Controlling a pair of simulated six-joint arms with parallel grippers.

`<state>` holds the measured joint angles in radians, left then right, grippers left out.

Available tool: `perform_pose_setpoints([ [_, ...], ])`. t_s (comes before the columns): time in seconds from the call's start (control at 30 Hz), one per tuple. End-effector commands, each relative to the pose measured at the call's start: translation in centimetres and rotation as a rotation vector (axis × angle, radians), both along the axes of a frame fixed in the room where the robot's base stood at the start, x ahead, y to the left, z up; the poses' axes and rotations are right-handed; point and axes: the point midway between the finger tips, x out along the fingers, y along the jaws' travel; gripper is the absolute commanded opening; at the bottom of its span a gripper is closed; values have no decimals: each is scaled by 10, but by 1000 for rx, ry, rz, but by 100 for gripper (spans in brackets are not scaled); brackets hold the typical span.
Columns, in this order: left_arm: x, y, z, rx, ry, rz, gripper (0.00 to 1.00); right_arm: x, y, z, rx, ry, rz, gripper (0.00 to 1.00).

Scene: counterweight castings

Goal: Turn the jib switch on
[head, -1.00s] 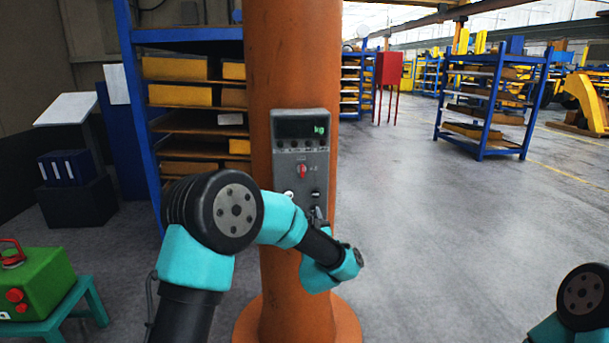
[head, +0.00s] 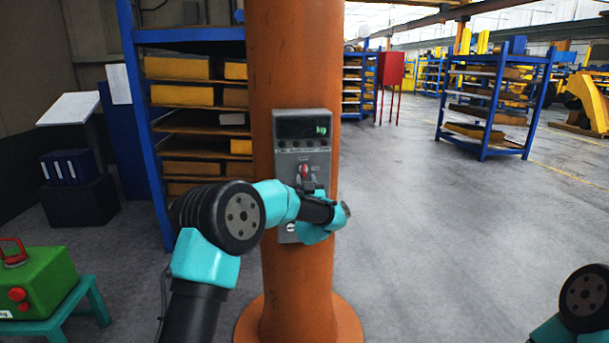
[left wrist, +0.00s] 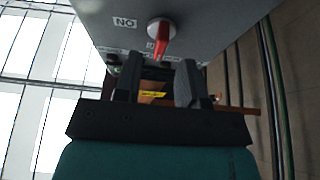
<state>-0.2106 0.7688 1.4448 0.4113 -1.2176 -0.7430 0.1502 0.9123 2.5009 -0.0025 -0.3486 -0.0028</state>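A grey control box (head: 287,158) with a small display is fixed to the orange column. Its red-handled rotary switch (head: 303,170) is on the lower face. The left wrist view shows the red switch (left wrist: 161,38) close up, on a round pale base beside a label that appears upside down. Its handle points down in that picture, towards my gripper. My left gripper (head: 309,187) is just below the switch in the head view. Its two dark fingers (left wrist: 157,82) are apart with nothing between them; contact with the handle cannot be told. My right gripper is out of view.
The orange column (head: 297,280) stands on a round base. A green box with red buttons (head: 38,285) sits on a teal stool at left. Blue shelving (head: 155,130) stands behind.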

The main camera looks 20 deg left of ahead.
Motion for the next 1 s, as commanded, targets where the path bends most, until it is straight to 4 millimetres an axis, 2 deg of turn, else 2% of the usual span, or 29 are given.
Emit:
perform_pose_setpoints([
  [0.1,14,6,6,0,-1,1,37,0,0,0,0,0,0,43],
  [0.3,28,11,13,0,-1,1,37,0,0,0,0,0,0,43],
  [0.67,30,13,14,0,0,-1,37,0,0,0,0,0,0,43],
  [1.0,30,13,14,0,0,0,5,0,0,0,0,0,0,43],
])
